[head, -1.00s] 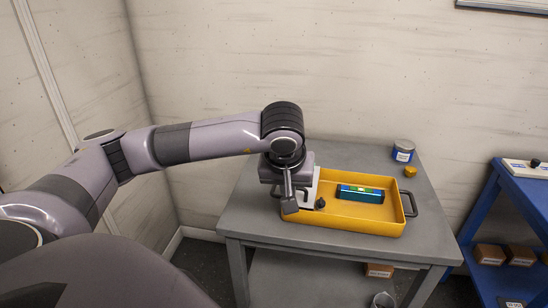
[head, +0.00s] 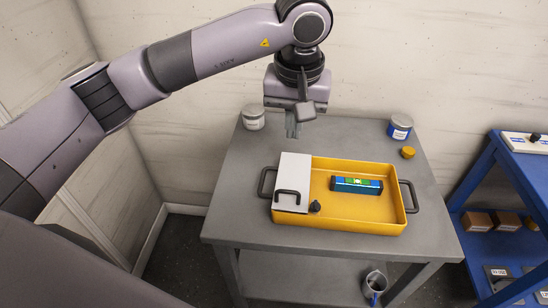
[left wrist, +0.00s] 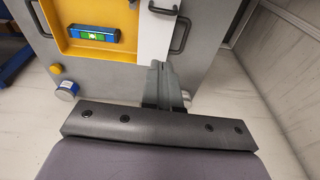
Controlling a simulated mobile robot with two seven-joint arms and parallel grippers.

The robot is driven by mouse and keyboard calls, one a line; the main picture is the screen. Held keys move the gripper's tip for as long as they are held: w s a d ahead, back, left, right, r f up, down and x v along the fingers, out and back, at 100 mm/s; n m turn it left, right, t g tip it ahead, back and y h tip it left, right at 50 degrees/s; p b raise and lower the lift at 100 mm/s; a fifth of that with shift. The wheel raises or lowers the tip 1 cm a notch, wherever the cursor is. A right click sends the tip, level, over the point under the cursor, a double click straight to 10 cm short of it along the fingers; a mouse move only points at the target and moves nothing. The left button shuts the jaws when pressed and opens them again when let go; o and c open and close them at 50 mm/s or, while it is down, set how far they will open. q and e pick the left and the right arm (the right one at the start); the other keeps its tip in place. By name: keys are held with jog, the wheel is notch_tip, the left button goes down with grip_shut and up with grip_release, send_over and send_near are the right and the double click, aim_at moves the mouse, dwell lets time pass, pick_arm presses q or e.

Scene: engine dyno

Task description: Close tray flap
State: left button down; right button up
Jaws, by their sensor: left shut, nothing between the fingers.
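The yellow tray (head: 345,222) sits on the grey table. Its white flap (head: 295,168) lies flat over the tray's left end, with a dark handle (head: 287,193) near its front edge. The flap also shows in the left wrist view (left wrist: 153,45), at the tray's right end there. My left gripper (head: 293,134) is shut and empty, pointing down above the table behind the flap, apart from it. Its closed fingers also show in the left wrist view (left wrist: 162,85). My right gripper is in neither view.
A blue-green spirit level (head: 357,185) lies in the tray, and a small black knob (head: 315,206) is beside the flap. A white can (head: 253,118), a blue-labelled can (head: 400,127) and a yellow cap (head: 408,152) stand at the back. A blue shelf (head: 480,185) is at right.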

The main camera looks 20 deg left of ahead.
pick_arm(q)
jog(key=p, duration=0.1)
send_over(288, 200)
jog(key=w, duration=0.2)
notch_tip(288, 200, down, 10)
jog(key=shift+s+a+f+p, duration=0.1)
jog(key=shift+s+f+p, duration=0.2)
jog(key=shift+s+f, duration=0.7)
jog(key=shift+f, duration=0.5)
